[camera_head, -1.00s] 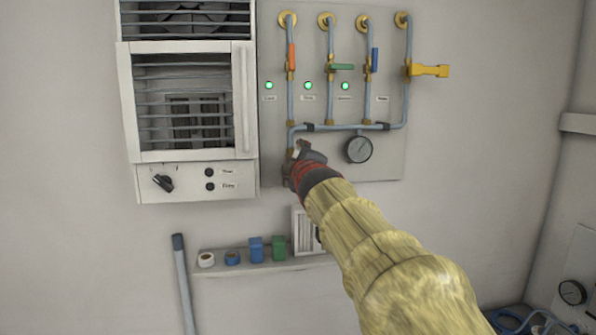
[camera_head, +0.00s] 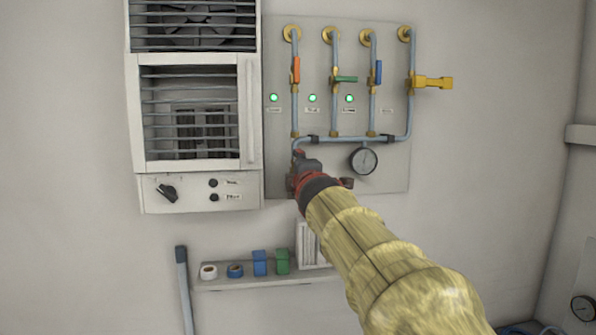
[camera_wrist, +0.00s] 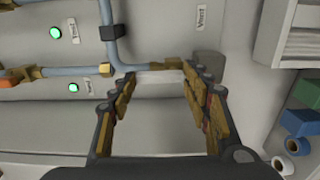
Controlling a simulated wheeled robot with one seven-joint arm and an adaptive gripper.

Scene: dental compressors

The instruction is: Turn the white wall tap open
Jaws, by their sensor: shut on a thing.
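The white tap (camera_wrist: 160,78) shows in the wrist view as a pale bar between my fingertips, beside a brass fitting on the blue pipe. My gripper (camera_wrist: 158,82) has its two padded fingers on either side of this bar and is shut on it, with the fingers still well apart. In the head view my gripper (camera_head: 304,164) is against the lower left of the pipe panel, below the pipe's corner. There it hides the tap, so its exact angle cannot be told.
The panel carries an orange lever (camera_head: 296,70), a green lever (camera_head: 345,79), a blue lever (camera_head: 378,72), a yellow valve (camera_head: 432,83) and a gauge (camera_head: 363,159). A white vented unit (camera_head: 200,187) is at left. A shelf (camera_head: 225,286) with small items is below.

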